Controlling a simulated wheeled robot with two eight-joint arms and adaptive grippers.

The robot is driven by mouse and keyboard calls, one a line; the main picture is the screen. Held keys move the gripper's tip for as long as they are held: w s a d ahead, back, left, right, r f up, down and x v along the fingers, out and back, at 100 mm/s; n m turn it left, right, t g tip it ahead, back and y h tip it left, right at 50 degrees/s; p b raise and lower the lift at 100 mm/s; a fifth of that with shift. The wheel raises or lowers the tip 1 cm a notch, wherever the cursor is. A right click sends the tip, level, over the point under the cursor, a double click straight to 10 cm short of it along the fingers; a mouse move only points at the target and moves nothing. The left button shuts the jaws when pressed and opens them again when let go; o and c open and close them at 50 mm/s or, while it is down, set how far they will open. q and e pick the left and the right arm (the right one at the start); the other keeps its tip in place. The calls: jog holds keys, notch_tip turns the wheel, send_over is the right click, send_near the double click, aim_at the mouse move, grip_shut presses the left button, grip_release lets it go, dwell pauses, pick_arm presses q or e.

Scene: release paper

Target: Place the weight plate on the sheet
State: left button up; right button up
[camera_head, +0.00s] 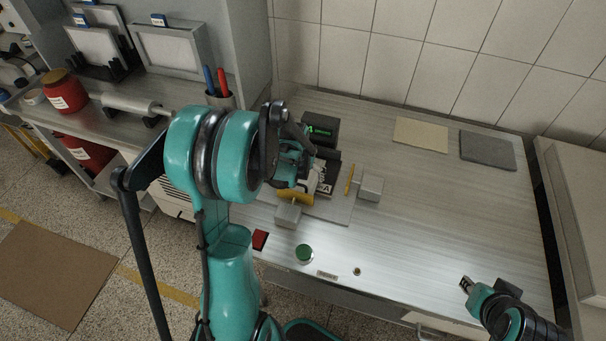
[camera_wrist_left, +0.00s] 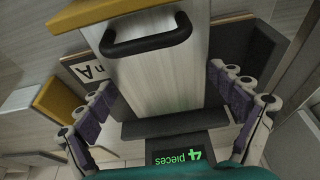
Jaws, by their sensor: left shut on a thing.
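My left gripper (camera_head: 297,172) is low over the work area beside the green display; it also shows in the wrist view (camera_wrist_left: 166,105). Its fingers stand on both sides of a pale brushed plate with a black handle, which I take for the weight plate (camera_wrist_left: 165,80). The plate is largely hidden behind my gripper in the head view. A tan sheet (camera_head: 420,134) and a dark grey sheet (camera_head: 487,150) lie at the table's back; which one the task means is unclear. My right gripper (camera_head: 466,285) is over the front right, apart from everything; its opening is too small to judge.
A black unit with a green display (camera_head: 321,129) stands behind my left gripper; its text reads "4 pieces" in the wrist view (camera_wrist_left: 177,157). Grey blocks (camera_head: 288,216) (camera_head: 370,187) and a yellow bar (camera_head: 350,179) are close by. A green button (camera_head: 304,254) is at the front. The table's right side is clear.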

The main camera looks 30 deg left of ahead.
pick_arm(q)
jog(key=shift+r, duration=0.1)
jog(key=o, duration=1.5)
jog(key=shift+o, duration=0.2)
jog(key=shift+s, duration=0.1)
